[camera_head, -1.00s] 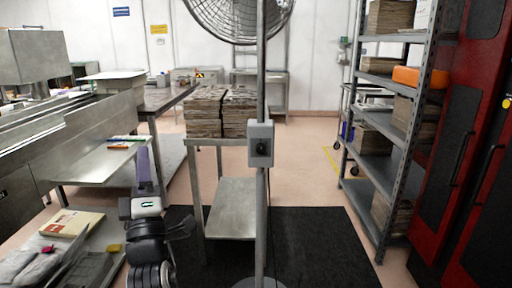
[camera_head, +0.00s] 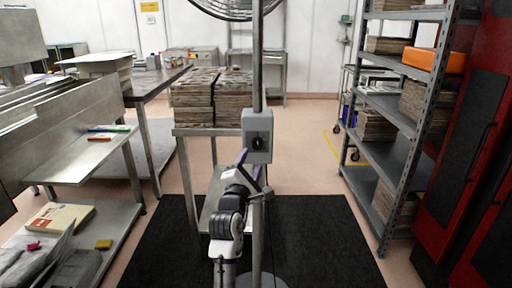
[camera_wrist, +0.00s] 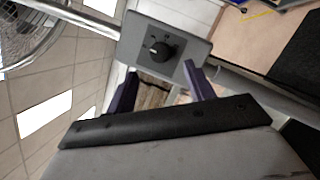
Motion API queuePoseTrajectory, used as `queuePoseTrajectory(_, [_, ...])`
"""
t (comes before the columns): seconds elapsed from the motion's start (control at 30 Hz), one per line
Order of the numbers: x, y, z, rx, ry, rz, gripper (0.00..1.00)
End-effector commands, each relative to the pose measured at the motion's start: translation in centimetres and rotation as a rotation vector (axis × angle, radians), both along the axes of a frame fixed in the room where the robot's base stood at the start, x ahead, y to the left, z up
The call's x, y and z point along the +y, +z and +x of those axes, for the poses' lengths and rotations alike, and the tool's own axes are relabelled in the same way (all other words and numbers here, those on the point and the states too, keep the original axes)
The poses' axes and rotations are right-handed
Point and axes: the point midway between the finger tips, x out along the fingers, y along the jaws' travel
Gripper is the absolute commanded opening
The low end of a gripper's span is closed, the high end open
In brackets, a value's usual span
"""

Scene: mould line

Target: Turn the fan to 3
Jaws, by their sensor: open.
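The fan's grey control box (camera_head: 257,122) is mounted on a vertical pole (camera_head: 258,80), under the fan cage (camera_head: 236,8). Its round black knob (camera_head: 257,143) faces me. In the wrist view the box (camera_wrist: 193,46) appears tilted, with the knob (camera_wrist: 159,50) and small marks around it. A pale mark shows on the knob's left side; the setting is too small to read. My gripper (camera_wrist: 161,70) is open, its two purple fingers spread just below the knob in that view, with nothing between them. In the head view my gripper (camera_head: 241,158) is beside the box's lower left, partly hidden.
A table with stacked bundles (camera_head: 212,95) stands behind the pole. A grey shelf rack (camera_head: 408,130) and red cabinet (camera_head: 470,150) are at right. A metal bench (camera_head: 75,160) is at left. The dark floor mat (camera_head: 320,235) has clear room right of the pole.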

Motion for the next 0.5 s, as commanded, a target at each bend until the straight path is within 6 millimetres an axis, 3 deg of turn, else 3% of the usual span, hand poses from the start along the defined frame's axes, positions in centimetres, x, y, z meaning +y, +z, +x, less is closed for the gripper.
queuePoseTrajectory(0.2, [-1.1,1.2,4.2,0.0,0.0,0.003,0.53])
queuePoseTrajectory(0.5, [-1.6,1.5,6.5,-0.002,0.002,0.001,0.53])
